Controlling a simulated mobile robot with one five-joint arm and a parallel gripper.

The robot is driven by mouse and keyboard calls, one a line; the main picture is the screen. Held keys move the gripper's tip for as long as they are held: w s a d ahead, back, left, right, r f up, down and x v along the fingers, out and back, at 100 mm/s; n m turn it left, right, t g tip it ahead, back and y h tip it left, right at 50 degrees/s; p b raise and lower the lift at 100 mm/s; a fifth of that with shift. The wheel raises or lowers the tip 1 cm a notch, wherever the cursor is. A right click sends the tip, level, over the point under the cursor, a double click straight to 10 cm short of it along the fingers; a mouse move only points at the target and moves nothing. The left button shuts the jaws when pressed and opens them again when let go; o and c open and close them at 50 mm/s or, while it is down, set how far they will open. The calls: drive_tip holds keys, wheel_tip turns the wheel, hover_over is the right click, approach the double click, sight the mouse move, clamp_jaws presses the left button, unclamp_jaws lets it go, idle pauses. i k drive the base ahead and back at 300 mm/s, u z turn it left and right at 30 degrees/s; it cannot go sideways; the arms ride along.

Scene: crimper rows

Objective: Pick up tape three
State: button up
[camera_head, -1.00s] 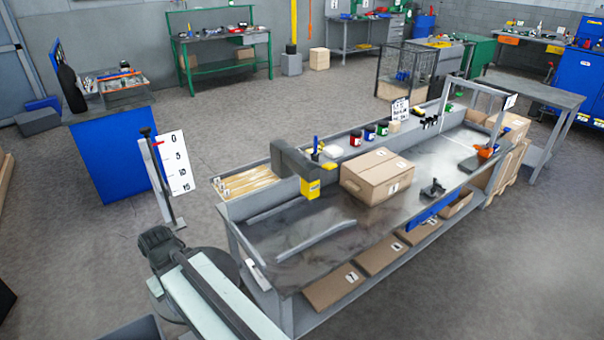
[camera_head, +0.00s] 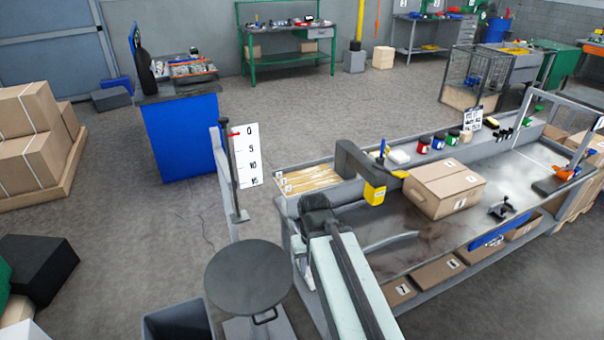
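Several small rolls or jars stand in a row on the raised back ledge of the workbench (camera_head: 375,262). Among them are a red-and-dark one (camera_head: 424,146), a blue-and-dark one (camera_head: 438,142) and a green-and-dark one (camera_head: 453,138). They are too small for me to tell which is tape three. My gripper (camera_head: 316,207) is at the dark end of my pale arm, over the left end of the bench, well apart from the row. Its fingers cannot be made out, and nothing shows held.
A cardboard box (camera_head: 445,190) and a yellow-and-grey dispenser (camera_head: 374,190) stand on the bench. A round dark stool (camera_head: 249,275) and a scale post (camera_head: 235,175) stand left of it. A blue cabinet (camera_head: 183,140) is farther back. The floor behind the bench is open.

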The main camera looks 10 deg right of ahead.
sight(315, 169)
drive_tip(key=z, duration=0.05)
drive_tip(key=i, duration=1)
drive_tip(key=u, duration=0.05)
